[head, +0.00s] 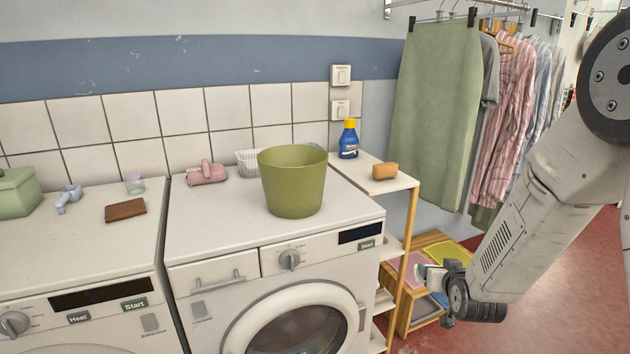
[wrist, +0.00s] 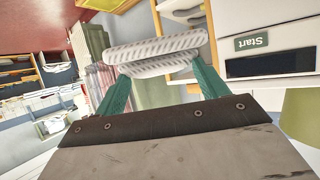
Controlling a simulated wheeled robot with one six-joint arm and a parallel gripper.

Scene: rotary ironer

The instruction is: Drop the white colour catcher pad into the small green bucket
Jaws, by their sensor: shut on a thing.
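My gripper (head: 437,277) is low at the right of the washing machine in the head view, in front of the wooden shelf unit. In the wrist view, its teal fingers (wrist: 160,72) are shut on a white ribbed pad (wrist: 155,50). The pad is held crosswise between the fingertips. In the head view the pad is small and mostly hidden. The green bucket (head: 293,183) stands upright on the washing machine, up and left of my gripper. Its inner floor is hidden. Part of a green shape, likely the bucket (wrist: 301,115), shows at the right edge of the wrist view.
The washing machine (head: 225,226) also carries a pink item (head: 207,174) and a white basket (head: 247,162). A blue bottle (head: 348,140) and an orange-brown block (head: 385,171) stand on the narrow shelf (head: 366,184). Clothes (head: 435,115) hang behind. The air above the bucket is clear.

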